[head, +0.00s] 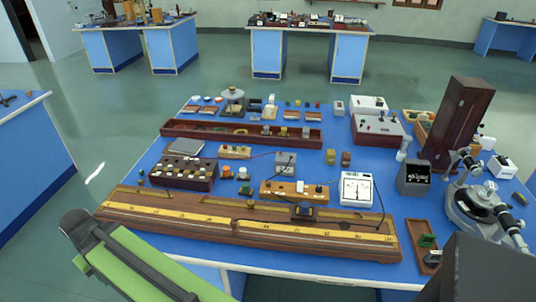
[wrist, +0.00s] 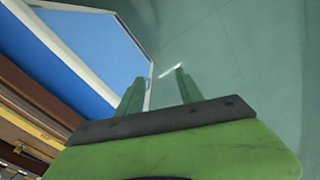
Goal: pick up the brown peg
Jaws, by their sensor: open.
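A small brown block (head: 346,158), which may be the brown peg, stands on the blue bench top (head: 232,205) right of centre in the head view. A similar olive-yellow block (head: 330,156) stands just left of it. Several other tiny coloured pieces stand further back, too small to tell apart. My gripper (wrist: 159,76) is open and empty in the wrist view, its two green fingers apart above the floor beside the bench. It is far from the brown block, which is not in the wrist view. My green arm shows at the lower left of the head view.
A long wooden metre bridge (head: 240,228) lies along the front edge. A tall dark wooden box (head: 456,122) and a metal spectrometer (head: 482,203) stand at the right. A white meter (head: 356,189) and a long open wooden tray (head: 190,129) lie mid-bench. Open floor (head: 100,150) is at the left.

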